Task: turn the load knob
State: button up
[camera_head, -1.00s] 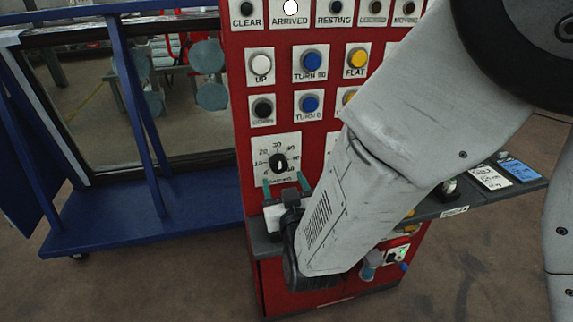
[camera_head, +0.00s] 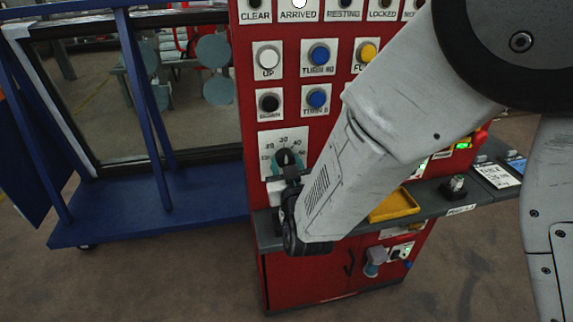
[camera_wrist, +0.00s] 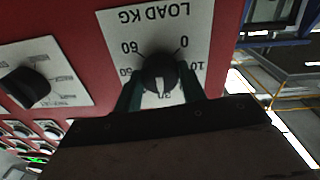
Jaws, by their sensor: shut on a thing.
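The load knob (camera_wrist: 160,74) is a black round dial with a white pointer line, on a white plate (camera_wrist: 188,32) marked LOAD KG, upside down in the wrist view. In the wrist view the pointer aims down, near the 30 mark. In the head view the knob (camera_head: 286,157) shows on the red panel, partly hidden by my gripper. My gripper (camera_wrist: 162,88) has its two green fingers on either side of the knob and is shut on it. The gripper (camera_head: 288,168) also shows at the panel in the head view.
The red panel has several labelled buttons above the knob, such as the white UP button (camera_head: 267,58). A second black knob (camera_wrist: 25,88) is left in the wrist view. A grey shelf (camera_head: 430,193) with a yellow tray (camera_head: 394,205) juts out below. A blue frame rack (camera_head: 160,213) stands left.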

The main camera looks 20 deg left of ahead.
jog(key=shift+m, duration=0.3)
jog(key=m, duration=0.7)
jog(key=shift+r+g, duration=0.1)
jog(key=shift+g, duration=0.2)
jog(key=m, duration=0.6)
jog(key=shift+m, duration=0.4)
jog(key=o, duration=1)
jog(key=shift+s, duration=0.1)
